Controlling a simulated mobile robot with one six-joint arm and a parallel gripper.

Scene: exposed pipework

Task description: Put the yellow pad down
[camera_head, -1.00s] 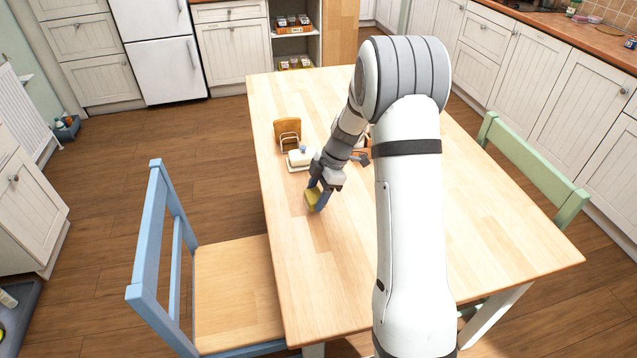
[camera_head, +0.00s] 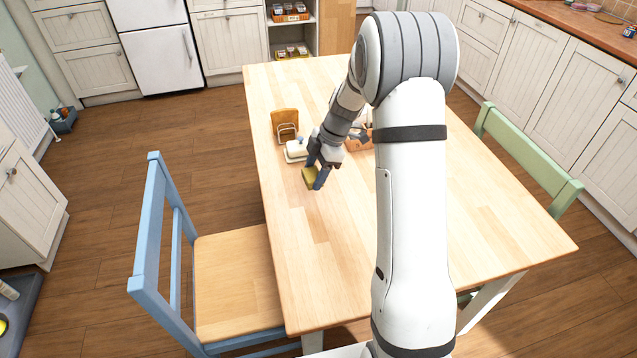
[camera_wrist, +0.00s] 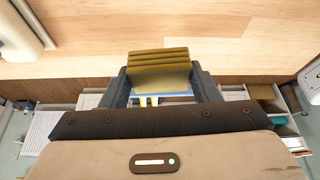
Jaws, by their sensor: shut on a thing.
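The yellow pad (camera_head: 309,178) is held in my gripper (camera_head: 318,176) over the left part of the wooden table (camera_head: 340,260), in front of the butter dish. In the wrist view the pad (camera_wrist: 158,66) shows as a ridged olive-yellow block between the two dark fingers of my gripper (camera_wrist: 160,80). My gripper is shut on it. I cannot tell whether the pad touches the table top.
A white butter dish (camera_head: 295,151) and a toast rack with bread (camera_head: 285,124) stand just beyond the pad. An orange container (camera_head: 358,142) is partly hidden behind my arm. A blue chair (camera_head: 160,240) stands left, a green chair (camera_head: 530,155) right. The table's near half is clear.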

